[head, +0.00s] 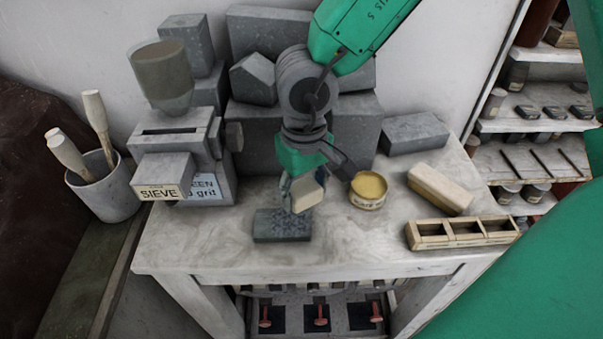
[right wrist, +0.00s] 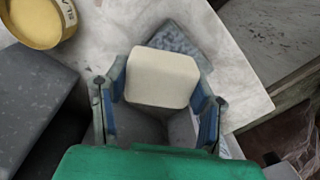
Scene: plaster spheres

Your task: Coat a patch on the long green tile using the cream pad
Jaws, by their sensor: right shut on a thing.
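The cream pad (head: 306,194) is a pale block held between the fingers of my right gripper (head: 302,181). In the right wrist view the pad (right wrist: 162,77) sits squarely between both blue-lined fingers (right wrist: 160,100). A flat tile (head: 282,227) lies on the worktable near its front; it looks speckled grey-blue rather than green. The pad is over the tile's far right part; I cannot tell whether they touch. The tile (right wrist: 182,41) is partly hidden behind the pad in the right wrist view. My left gripper is not in view.
An open tin of yellow stuff (head: 369,190) stands just right of the gripper. Further right are a cream block (head: 440,188) and a wooden divided tray (head: 462,233). Grey stone blocks (head: 255,80) stand behind, a sieve device (head: 172,150) left. The table's front left is clear.

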